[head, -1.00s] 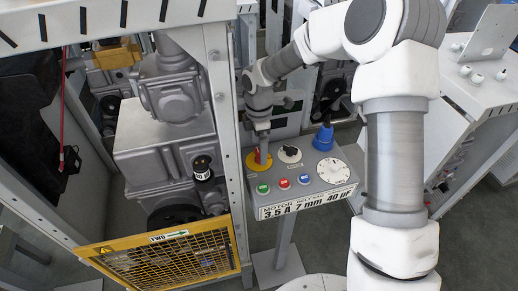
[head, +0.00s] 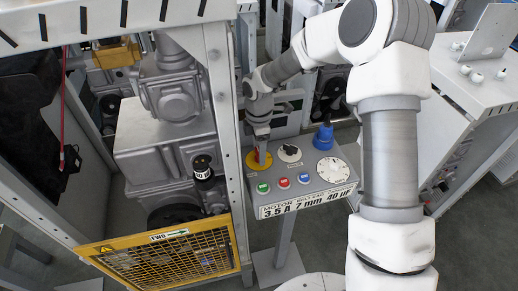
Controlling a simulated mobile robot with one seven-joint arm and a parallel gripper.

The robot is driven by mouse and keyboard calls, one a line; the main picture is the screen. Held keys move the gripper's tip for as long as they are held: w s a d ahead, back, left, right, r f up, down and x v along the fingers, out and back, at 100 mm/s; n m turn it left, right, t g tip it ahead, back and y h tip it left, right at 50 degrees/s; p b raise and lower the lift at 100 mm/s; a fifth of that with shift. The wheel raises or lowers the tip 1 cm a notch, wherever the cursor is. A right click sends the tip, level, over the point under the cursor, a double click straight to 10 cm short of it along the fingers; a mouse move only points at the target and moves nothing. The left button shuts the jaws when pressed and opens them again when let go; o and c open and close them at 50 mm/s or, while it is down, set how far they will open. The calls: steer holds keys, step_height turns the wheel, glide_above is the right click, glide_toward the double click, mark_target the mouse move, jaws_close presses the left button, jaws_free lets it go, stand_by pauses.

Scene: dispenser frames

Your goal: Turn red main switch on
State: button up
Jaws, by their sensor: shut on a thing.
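The red main switch (head: 257,157) sits on a round yellow plate (head: 251,166) at the back left of the grey control box. My gripper (head: 262,152) points down over the plate and is shut on the switch handle. The fingers hide most of the red handle, so its exact angle is hard to tell.
A metal post (head: 226,120) and a yellow mesh guard (head: 165,254) stand close to the left.

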steer(key=shift+m, duration=0.3)
steer(key=m+b, duration=0.2)
steer(key=shift+f+m, duration=0.1)
steer(key=shift+m, duration=0.3)
steer(key=m+b, duration=0.2)
steer(key=m, duration=0.3)
steer(key=shift+b, duration=0.4)
steer(key=m+b, duration=0.1)
steer(key=m, duration=0.4)
steer(key=shift+b, duration=0.4)
steer(key=shift+m+b, duration=0.55)
steer(key=shift+m, duration=1.65)
steer(key=o, duration=1.4)
steer(key=shift+r, duration=0.2)
step_height(320, 180, up, 17)
steer(key=shift+r, duration=0.15)
